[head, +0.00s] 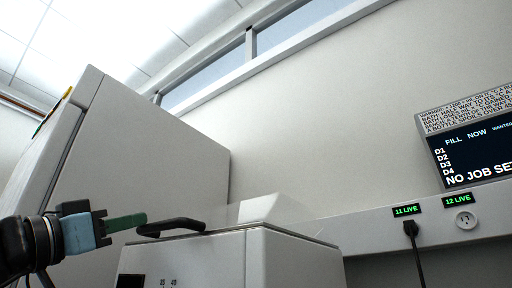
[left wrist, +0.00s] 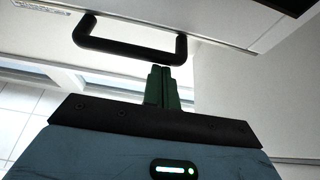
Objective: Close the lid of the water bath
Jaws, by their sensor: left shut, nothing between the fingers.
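The water bath (head: 295,262) is a white box at the bottom middle of the head view. Its lid (head: 265,210) shows as a pale top with a black bar handle (head: 172,227) at the left. I cannot tell from this low angle whether the lid is fully down. My left gripper (head: 143,219) has green fingers, is shut and empty, and its tips are close to the handle's left end in the picture. In the left wrist view, the shut fingers (left wrist: 162,75) point toward the black handle (left wrist: 130,44), with a small apparent gap. My right gripper is not in view.
A tall white cabinet (head: 150,150) stands at the left behind my gripper. A wall screen (head: 480,150) hangs at the right above a rail (head: 360,238) with a socket (head: 465,221) and a plugged-in black cable (head: 414,250). The space above the bath is clear.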

